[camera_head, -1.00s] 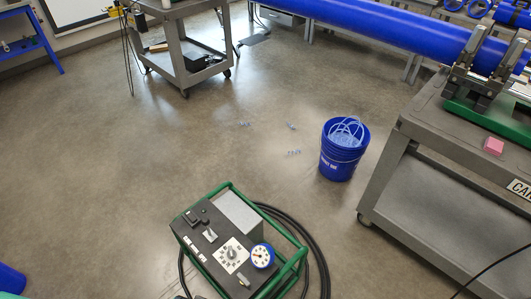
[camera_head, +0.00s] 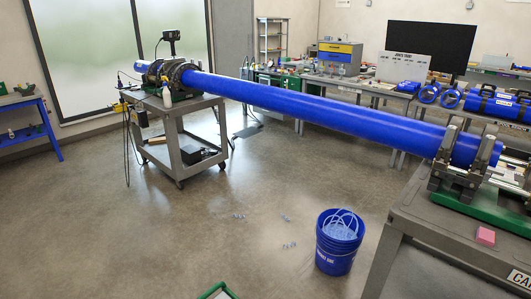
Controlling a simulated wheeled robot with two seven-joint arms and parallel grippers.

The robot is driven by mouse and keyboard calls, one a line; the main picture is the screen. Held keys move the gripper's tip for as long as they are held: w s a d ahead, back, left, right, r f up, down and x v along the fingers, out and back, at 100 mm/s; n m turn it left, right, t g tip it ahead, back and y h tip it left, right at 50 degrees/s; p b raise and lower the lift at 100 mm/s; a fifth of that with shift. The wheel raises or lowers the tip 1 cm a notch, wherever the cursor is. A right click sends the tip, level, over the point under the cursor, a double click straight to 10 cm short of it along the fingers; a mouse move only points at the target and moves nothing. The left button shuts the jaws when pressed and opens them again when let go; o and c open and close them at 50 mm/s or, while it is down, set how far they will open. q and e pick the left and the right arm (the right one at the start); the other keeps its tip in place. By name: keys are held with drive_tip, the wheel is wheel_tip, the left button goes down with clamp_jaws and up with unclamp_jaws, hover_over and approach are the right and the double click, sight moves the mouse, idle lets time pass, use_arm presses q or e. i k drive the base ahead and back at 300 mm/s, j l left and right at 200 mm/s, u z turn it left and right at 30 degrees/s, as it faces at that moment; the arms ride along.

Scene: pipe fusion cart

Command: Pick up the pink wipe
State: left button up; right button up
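The pink wipe (camera_head: 486,236) is a small pink block-like piece. It lies on the grey top of the right-hand cart (camera_head: 426,215), in front of the green-based pipe clamp (camera_head: 462,170). Nothing touches it from above. Neither of my grippers is in the head view.
A long blue pipe (camera_head: 330,115) spans from the clamp on the right cart to the fusion machine (camera_head: 170,80) on the far-left cart (camera_head: 188,146). A blue bucket (camera_head: 338,242) stands on the floor left of the right cart. Open floor lies in the middle.

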sight(485, 236)
drive_tip(key=u, duration=0.85)
drive_tip(key=z, duration=2.25)
drive_tip(key=l, duration=0.2)
drive_tip(key=i+l+u, duration=0.4)
drive_tip(key=i+l, duration=0.6)
